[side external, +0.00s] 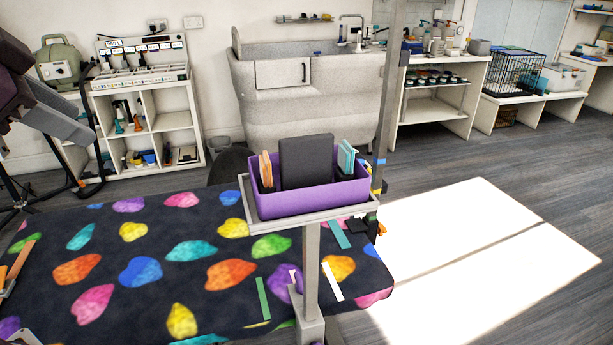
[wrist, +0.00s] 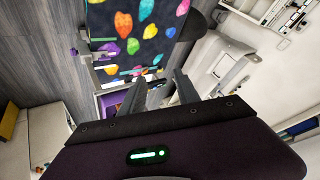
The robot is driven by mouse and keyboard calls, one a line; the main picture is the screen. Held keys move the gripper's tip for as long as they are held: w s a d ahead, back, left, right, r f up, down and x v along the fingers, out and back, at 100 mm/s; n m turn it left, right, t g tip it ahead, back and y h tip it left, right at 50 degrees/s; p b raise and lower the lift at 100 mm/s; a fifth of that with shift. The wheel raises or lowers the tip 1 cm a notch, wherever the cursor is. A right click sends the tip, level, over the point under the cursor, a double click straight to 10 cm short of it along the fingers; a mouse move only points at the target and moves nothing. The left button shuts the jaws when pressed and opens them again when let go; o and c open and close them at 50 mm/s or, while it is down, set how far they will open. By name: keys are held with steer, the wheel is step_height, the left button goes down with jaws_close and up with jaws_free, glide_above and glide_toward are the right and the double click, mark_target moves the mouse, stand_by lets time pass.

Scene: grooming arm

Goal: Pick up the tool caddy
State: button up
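The tool caddy (side external: 312,196) is a purple open box. It stands upright on a small grey tray (side external: 243,188) on a post at the grooming table's edge. A dark grey upright panel fills its middle, with orange pieces at its left and teal pieces at its right. In the wrist view, part of the purple caddy (wrist: 106,103) shows left of my fingers, partly hidden by one. My gripper (wrist: 158,78) is open, with nothing visible between its fingers. In the side external view, part of my arm shows at the upper left, well away from the caddy.
The table (side external: 150,225) has a dark cover with bright coloured shapes, and thin coloured strips lie near the post. A tall grey pole (side external: 388,100) rises just right of the caddy. A grey tub (side external: 300,95) and shelves stand behind. The floor at right is clear.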

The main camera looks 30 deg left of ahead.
steer(key=w+r+m+t, duration=0.3)
steer(key=w+m, duration=0.3)
steer(key=w, duration=0.1)
steer(key=w+r+m+t, duration=0.2)
steer(key=w+r+m, duration=0.1)
steer(key=w+m, duration=0.4)
steer(key=m+g+h, duration=0.3)
steer(key=m+h, duration=0.9)
steer(key=m, duration=1.4)
glide_above(286, 139)
steer(key=a, duration=0.2)
step_height(286, 139, down, 8)
steer(key=r, duration=0.1)
steer(key=f, duration=0.2)
steer(key=d+f+m, duration=0.1)
steer(key=f, duration=0.1)
steer(key=f+m, duration=0.1)
steer(key=f, duration=0.1)
steer(key=shift+s+d+f+g, duration=0.15)
steer(key=shift+d+g, duration=0.15)
steer(key=shift+g, duration=0.1)
steer(key=shift+d+f, duration=0.1)
steer(key=shift+f, duration=0.2)
steer(key=x, duration=0.7)
steer(key=shift+r, duration=0.15)
jaws_close()
